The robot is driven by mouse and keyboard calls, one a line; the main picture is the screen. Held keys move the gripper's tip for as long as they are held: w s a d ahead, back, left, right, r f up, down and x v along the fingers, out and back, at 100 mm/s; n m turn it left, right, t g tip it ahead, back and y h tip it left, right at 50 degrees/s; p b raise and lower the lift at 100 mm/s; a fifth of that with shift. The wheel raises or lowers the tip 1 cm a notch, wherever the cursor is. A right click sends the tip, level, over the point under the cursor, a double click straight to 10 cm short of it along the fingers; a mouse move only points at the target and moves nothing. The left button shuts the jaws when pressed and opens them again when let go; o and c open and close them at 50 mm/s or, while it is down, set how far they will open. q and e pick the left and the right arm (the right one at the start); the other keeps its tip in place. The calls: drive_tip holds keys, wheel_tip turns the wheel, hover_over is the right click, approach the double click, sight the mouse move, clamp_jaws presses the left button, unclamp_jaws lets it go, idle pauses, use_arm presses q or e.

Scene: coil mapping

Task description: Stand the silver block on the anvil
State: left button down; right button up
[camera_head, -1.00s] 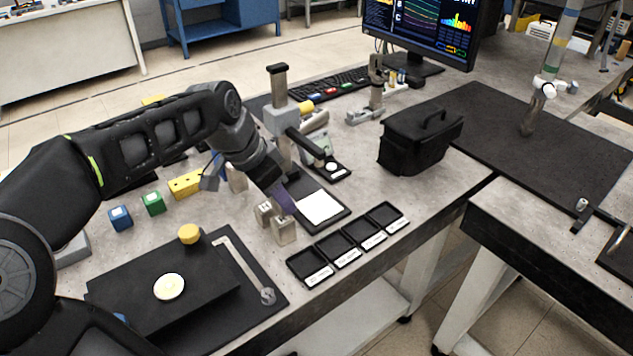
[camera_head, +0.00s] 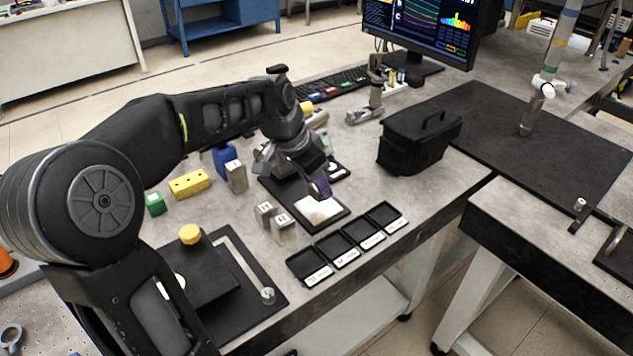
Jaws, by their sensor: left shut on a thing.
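My left gripper (camera_head: 319,186) points down above the far edge of a bright white square plate (camera_head: 325,208) set in a black tray. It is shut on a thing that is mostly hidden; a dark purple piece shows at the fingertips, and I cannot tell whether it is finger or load. Silver blocks stand on the bench: two labelled ones side by side (camera_head: 265,214) (camera_head: 283,230) left of the plate, and one (camera_head: 237,177) farther back. Which surface is the anvil is unclear; a small pale disc (camera_head: 335,170) beside the gripper is partly hidden. My right gripper is not in view.
Several black trays (camera_head: 307,265) line the front edge. A black case (camera_head: 420,138) stands at the right. A yellow block (camera_head: 189,184), blue block (camera_head: 225,157) and green block (camera_head: 155,204) sit at the left.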

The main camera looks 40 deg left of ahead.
use_arm(q)
drive_tip(key=shift+s+f, duration=0.1)
drive_tip(key=shift+f, duration=0.05)
drive_tip(key=shift+f+b, duration=0.55)
drive_tip(key=shift+f, duration=0.1)
drive_tip(key=c, duration=0.9)
unclamp_jaws()
drive_tip(key=shift+c, duration=0.2)
drive_tip(key=shift+r, duration=0.2)
drive_tip(key=shift+r+p, duration=0.3)
drive_tip(key=shift+p, duration=0.15)
drive_tip(key=p+v, duration=0.1)
drive_tip(key=v, duration=1.1)
drive_tip(key=shift+r, duration=0.2)
